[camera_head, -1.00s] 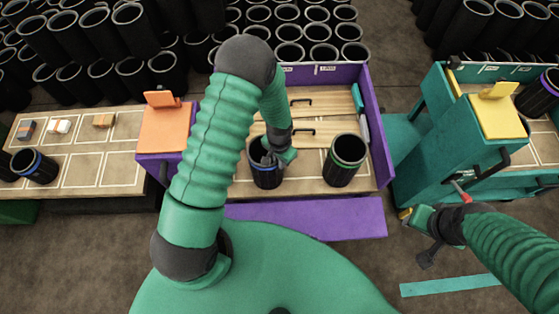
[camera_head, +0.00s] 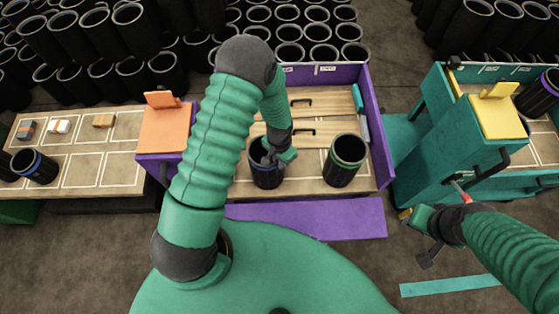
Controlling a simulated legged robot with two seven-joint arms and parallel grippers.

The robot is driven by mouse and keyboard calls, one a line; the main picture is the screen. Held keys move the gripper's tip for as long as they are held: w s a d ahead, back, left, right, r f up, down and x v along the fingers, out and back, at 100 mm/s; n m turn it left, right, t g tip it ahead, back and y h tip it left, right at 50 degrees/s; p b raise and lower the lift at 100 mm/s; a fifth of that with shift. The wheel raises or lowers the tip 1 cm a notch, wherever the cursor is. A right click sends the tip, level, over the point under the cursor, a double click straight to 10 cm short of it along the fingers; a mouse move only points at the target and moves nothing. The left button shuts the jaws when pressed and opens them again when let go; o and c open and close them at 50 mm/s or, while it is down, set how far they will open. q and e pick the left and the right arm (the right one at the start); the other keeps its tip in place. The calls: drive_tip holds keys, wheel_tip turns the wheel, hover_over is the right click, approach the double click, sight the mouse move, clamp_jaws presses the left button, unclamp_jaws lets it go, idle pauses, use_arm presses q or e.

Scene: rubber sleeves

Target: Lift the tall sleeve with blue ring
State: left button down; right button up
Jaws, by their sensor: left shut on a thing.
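A black ribbed sleeve with a blue ring (camera_head: 267,180) stands upright in the purple-walled workstation, in front of the wooden drawers. My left gripper (camera_head: 270,158) reaches down to its rim from above and is shut on it. The gripper and forearm hide part of the rim and the fingertips. Another black sleeve with a blue ring (camera_head: 38,170) is on the left table, lower in look and apart from my arms. My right gripper (camera_head: 424,236) hangs low at the right, away from the sleeves; its finger gap is unclear.
A sleeve with a green ring (camera_head: 344,162) stands just right of the held one. The purple side wall (camera_head: 377,135) is beyond it. An orange stand (camera_head: 165,128) is at the left, a teal cart (camera_head: 445,150) at the right. Many black sleeves stack behind.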

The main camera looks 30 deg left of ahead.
use_arm(q)
drive_tip(key=shift+r, duration=0.1)
wheel_tip(320, 180, up, 7)
drive_tip(key=p, duration=0.6)
idle(0.4)
